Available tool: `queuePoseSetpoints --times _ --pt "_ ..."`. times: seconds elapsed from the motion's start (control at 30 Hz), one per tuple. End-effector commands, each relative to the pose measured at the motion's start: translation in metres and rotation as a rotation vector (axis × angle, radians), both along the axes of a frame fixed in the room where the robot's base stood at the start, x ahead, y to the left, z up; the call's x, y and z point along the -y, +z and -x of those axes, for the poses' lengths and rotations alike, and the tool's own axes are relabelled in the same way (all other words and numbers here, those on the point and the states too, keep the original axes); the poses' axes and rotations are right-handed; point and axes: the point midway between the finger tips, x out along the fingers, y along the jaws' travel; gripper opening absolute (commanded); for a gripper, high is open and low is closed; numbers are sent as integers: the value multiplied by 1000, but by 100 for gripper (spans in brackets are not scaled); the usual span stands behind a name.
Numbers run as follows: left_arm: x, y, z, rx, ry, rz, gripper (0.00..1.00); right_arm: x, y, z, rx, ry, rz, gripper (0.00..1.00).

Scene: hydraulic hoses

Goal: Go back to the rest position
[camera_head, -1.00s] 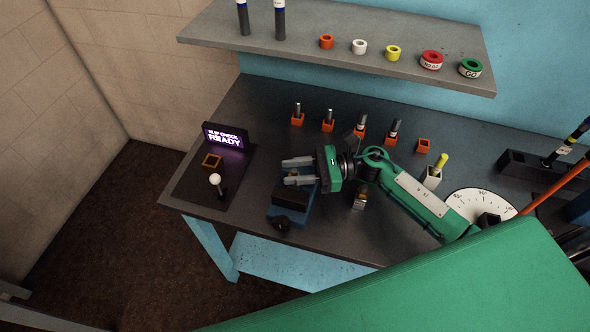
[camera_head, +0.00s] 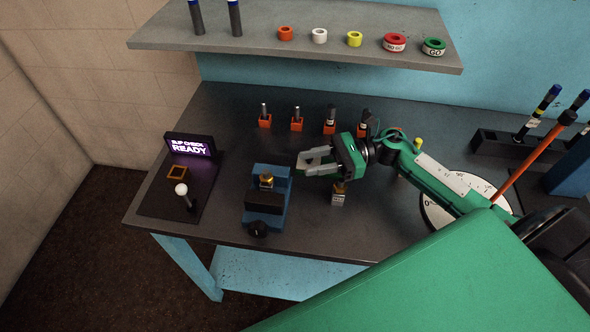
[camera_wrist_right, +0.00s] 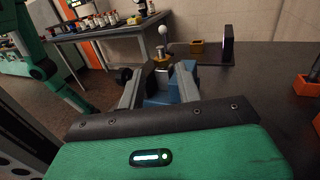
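My right gripper (camera_head: 303,163) is open and empty above the bench, just right of the blue vise (camera_head: 284,186). In the right wrist view its two fingers (camera_wrist_right: 158,88) stand apart with nothing between them. The vise, with a brass-coloured fitting (camera_head: 266,181) upright in it, lies beyond the fingertips; the fitting also shows in the wrist view (camera_wrist_right: 161,57). My right arm reaches in from the right over the bench. My left gripper is not in view.
The bench (camera_head: 225,130) holds several orange blocks with fittings (camera_head: 297,124), a lit "READY" check station (camera_head: 190,147), a small labelled block (camera_head: 338,196) under my gripper and a white dial (camera_head: 436,213). A shelf (camera_head: 300,58) with coloured rings overhangs the back.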

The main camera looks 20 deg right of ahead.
Motion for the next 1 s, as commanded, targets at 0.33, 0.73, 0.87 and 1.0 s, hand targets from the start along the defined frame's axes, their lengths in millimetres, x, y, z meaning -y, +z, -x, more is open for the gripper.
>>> queuePoseSetpoints --times 0.33,0.73,0.87,1.0 --pt "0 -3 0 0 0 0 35 8 1 2 1 1 1 35" --pt "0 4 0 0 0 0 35 7 8 2 1 1 1 35" --pt "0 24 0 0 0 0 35 7 28 2 1 1 1 35" --pt "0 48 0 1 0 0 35 7 51 1 1 1 1 35"
